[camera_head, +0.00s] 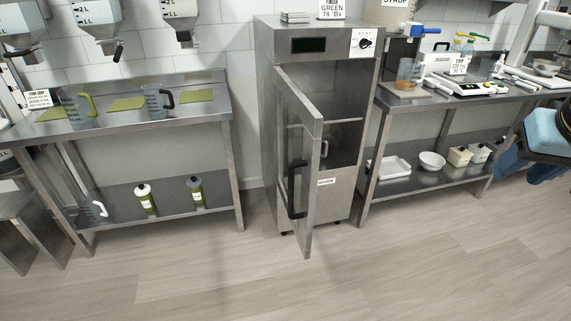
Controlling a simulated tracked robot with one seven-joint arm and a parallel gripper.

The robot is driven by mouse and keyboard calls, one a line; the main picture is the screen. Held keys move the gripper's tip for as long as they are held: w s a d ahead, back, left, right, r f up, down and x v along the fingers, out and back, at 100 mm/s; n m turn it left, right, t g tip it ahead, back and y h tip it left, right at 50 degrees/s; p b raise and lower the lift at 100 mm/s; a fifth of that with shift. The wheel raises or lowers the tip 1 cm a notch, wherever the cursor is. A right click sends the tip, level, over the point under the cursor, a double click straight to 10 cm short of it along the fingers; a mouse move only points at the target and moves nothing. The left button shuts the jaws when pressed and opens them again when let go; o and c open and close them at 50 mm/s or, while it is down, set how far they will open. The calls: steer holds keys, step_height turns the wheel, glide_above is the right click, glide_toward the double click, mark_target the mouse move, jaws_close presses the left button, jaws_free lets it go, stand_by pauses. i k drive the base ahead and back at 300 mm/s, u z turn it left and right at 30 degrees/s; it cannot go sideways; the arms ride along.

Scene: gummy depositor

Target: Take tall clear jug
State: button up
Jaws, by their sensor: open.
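Several clear jugs stand in view, and I cannot tell for certain which is the tall clear one. A clear jug with a green handle (74,108) stands on the left steel table. A clear jug with a black handle (153,104) stands to its right on the same top. A clear jug with a white handle (92,203) is on the shelf below. A clear jug with brown liquid (405,75) stands on the right table. My gripper is not in view.
A steel cabinet (292,38) stands between the tables with its door (308,190) swung open toward the floor space. Hoppers (100,12) hang above that table. The front floor is clear.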

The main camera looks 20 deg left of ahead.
mark_target(409, 69)
steer(key=u, duration=1.1)
steer(key=i, duration=1.5)
steer(key=z, duration=1.45)
